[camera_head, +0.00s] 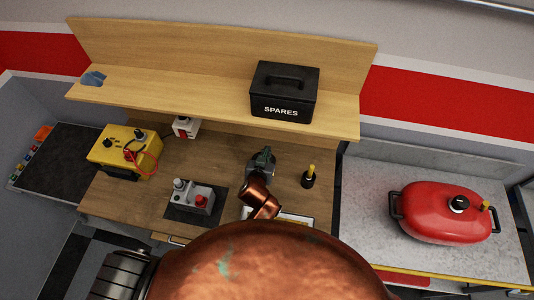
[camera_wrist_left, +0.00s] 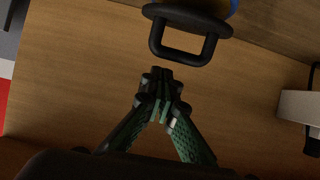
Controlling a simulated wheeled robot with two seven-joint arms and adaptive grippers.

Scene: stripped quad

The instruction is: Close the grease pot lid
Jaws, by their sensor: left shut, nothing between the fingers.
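In the left wrist view a black disc-shaped lid (camera_wrist_left: 212,19) with a square loop handle (camera_wrist_left: 184,56) shows at the top. A piece of blue (camera_wrist_left: 234,7) shows at its upper edge; it may be the grease pot, mostly out of frame. My left gripper (camera_wrist_left: 163,74) is shut and empty, its fingertips just below the loop handle, apparently apart from it. In the head view my left gripper (camera_head: 264,156) is over the wooden workbench, at the end of my copper arm. The pot and lid cannot be made out there, so the lid's angle is unclear. My right gripper is not in view.
The workbench (camera_head: 222,160) holds a yellow battery-like box (camera_head: 113,151), a grey block on a dark mat (camera_head: 172,213) and a black cup with a yellow handle (camera_head: 308,180). A shelf above carries a black SPARES box (camera_head: 284,90). A red vessel (camera_head: 430,213) stands on the right.

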